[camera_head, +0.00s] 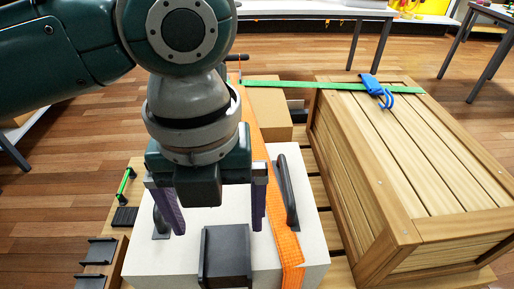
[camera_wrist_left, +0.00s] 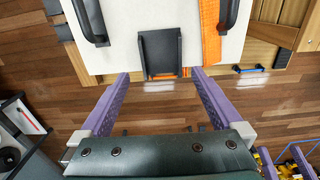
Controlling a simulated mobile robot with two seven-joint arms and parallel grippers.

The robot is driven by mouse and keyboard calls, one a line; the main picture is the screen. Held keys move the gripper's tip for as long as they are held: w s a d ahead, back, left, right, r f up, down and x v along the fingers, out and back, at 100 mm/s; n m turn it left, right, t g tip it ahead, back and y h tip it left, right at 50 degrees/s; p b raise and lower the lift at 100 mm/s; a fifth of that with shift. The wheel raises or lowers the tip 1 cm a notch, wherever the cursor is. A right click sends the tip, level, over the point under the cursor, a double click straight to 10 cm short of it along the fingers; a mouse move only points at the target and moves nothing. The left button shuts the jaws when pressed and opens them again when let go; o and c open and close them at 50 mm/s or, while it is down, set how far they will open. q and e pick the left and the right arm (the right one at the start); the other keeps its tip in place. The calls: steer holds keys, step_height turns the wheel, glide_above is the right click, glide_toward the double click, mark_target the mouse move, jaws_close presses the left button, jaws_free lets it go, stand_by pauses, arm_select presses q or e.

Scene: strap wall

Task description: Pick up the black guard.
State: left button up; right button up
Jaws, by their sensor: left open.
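A black guard (camera_head: 227,258), an angled dark piece, sits on the front top edge of a white box (camera_head: 190,258). It also shows in the left wrist view (camera_wrist_left: 160,52), at the box edge and left of the orange strap. My left gripper (camera_head: 218,231) is open, with its purple fingers pointing down above the box. In the left wrist view its fingertips (camera_wrist_left: 160,73) lie on either side of the guard, and nothing is held between them. I cannot tell how far the fingertips are from the guard. My right gripper is not in view.
Black handles (camera_head: 288,190) stand on the box, and an orange strap (camera_head: 287,245) crosses it. Similar dark pieces (camera_head: 101,251) lie at the left. A wooden crate (camera_head: 420,160) with a green strap (camera_head: 290,85) and blue buckle (camera_head: 372,85) stands at the right.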

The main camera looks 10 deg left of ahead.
mark_target(226, 249)
arm_select(q)
steer(key=shift+f, duration=0.95)
steer(key=f, duration=0.5)
steer(key=shift+w+f+b, duration=0.15)
steer(key=shift+w+b, duration=0.05)
steer(key=shift+b, duration=0.1)
steer(key=c, duration=1.1)
